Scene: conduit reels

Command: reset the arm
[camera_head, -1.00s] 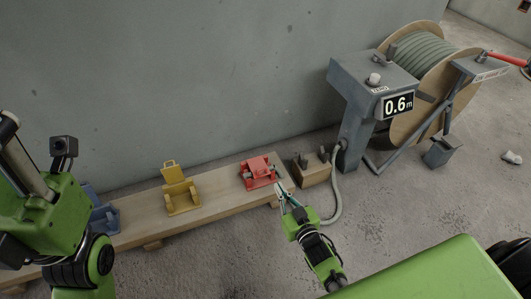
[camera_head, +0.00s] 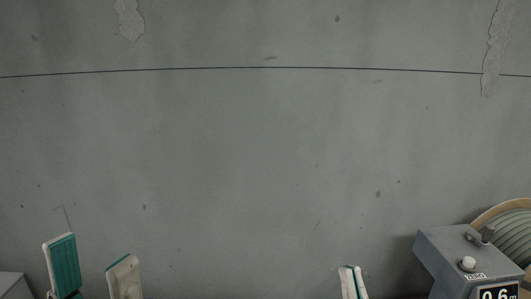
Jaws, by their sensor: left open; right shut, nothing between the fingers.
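My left gripper (camera_head: 92,252) shows at the bottom left. Its two pale fingers with green pads stand upright and wide apart, with only wall seen between them. My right gripper (camera_head: 352,268) shows at the bottom edge, right of the middle. Its pale fingertips point up and are close together, with nothing seen held. Only the finger ends show. The rest of both grippers and both arms lie below the picture.
A grey metering stand (camera_head: 455,255) with a pale knob and a cut-off 0.6 display stands at the bottom right. Part of the cable reel (camera_head: 510,225) shows behind it. A bare grey wall (camera_head: 265,150) fills most of the view. A grey shape (camera_head: 12,286) sits in the bottom left corner.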

